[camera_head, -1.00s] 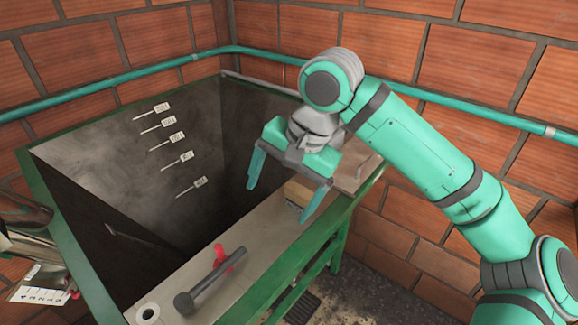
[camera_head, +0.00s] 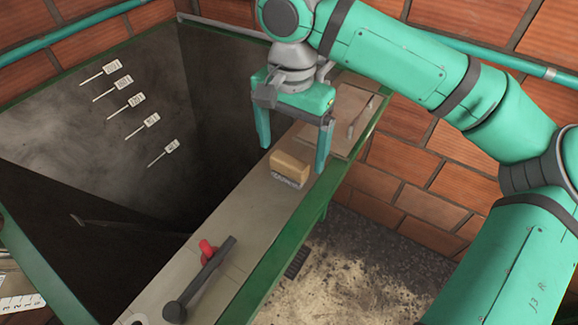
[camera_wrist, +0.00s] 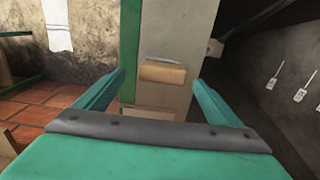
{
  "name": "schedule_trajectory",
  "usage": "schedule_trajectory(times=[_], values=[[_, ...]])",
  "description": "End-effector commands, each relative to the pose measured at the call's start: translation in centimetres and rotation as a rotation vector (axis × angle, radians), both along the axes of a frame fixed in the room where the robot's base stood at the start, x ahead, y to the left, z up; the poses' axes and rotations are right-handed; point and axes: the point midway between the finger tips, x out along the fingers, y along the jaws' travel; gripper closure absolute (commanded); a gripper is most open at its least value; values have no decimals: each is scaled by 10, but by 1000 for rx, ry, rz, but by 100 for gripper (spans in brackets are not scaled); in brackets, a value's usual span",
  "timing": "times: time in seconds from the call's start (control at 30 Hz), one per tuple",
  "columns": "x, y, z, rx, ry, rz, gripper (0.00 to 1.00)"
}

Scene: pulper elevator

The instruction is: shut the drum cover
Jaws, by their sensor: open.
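A flat tan panel (camera_head: 332,112) with a bar handle (camera_head: 360,118) lies at the far end of the ledge, partly behind my gripper. It may be the drum cover, but I cannot tell for sure. My gripper (camera_head: 292,152) is open and empty, pointing down, with its fingers spread across the ledge. A tan block (camera_head: 291,166) with a printed front sits on the ledge close to the fingers. In the wrist view the block (camera_wrist: 163,73) shows between and beyond the fingertips, and I see no contact.
A dark lever (camera_head: 205,275) with a red part (camera_head: 207,249) lies on the nearer ledge (camera_head: 235,222). A deep dark hopper with several white tags (camera_head: 135,100) opens to the left. A green frame edge (camera_head: 268,255) borders the ledge. Brick walls stand behind.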

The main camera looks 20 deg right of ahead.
Motion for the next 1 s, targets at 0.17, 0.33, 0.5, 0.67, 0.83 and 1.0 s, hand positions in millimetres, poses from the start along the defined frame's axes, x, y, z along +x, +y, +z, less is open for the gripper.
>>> schedule_trajectory(times=[0.17,0.33,0.5,0.67,0.83,1.0], values=[[5,1,-22,-1,2,-2,12],[6,1,-43,0,0,-3,12],[6,0,-50,0,0,-4,12],[7,2,-50,-1,-1,-1,12],[7,2,-49,0,0,-1,50],[7,2,-49,-1,-1,0,62]])
